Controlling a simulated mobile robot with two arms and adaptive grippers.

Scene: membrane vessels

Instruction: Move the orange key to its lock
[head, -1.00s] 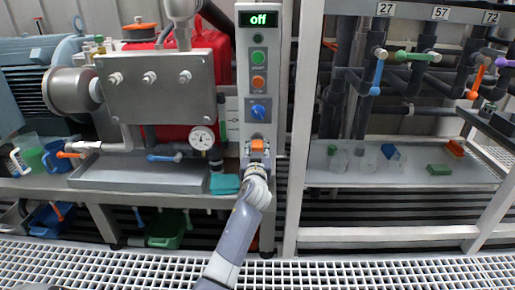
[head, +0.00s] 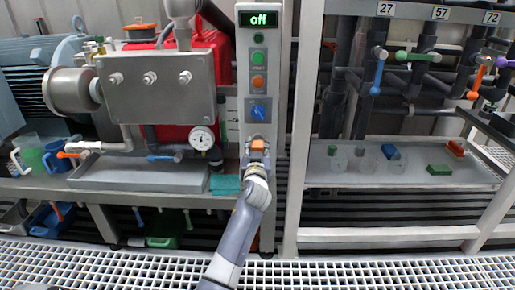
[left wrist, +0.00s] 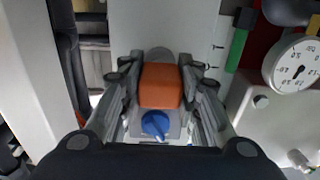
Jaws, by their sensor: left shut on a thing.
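The orange key (head: 257,145) is a small block held in front of the grey control column (head: 263,30), below its blue knob (head: 258,111). My left gripper (head: 257,151) is shut on it. In the left wrist view the orange key (left wrist: 160,87) sits between the two fingers, with the blue knob (left wrist: 155,124) just below it in the picture. A grey rounded part (left wrist: 160,55) shows at the key's other end; I cannot tell whether it is the lock or whether the key touches it. My right gripper is not in view.
The column carries a display (head: 258,19) reading "off", a green button (head: 258,38) and an orange button (head: 258,82). A pressure gauge (head: 202,138) is close on the left. A shelf (head: 330,182) with small coloured blocks and clear vessels stands right, behind a white post (head: 300,120).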

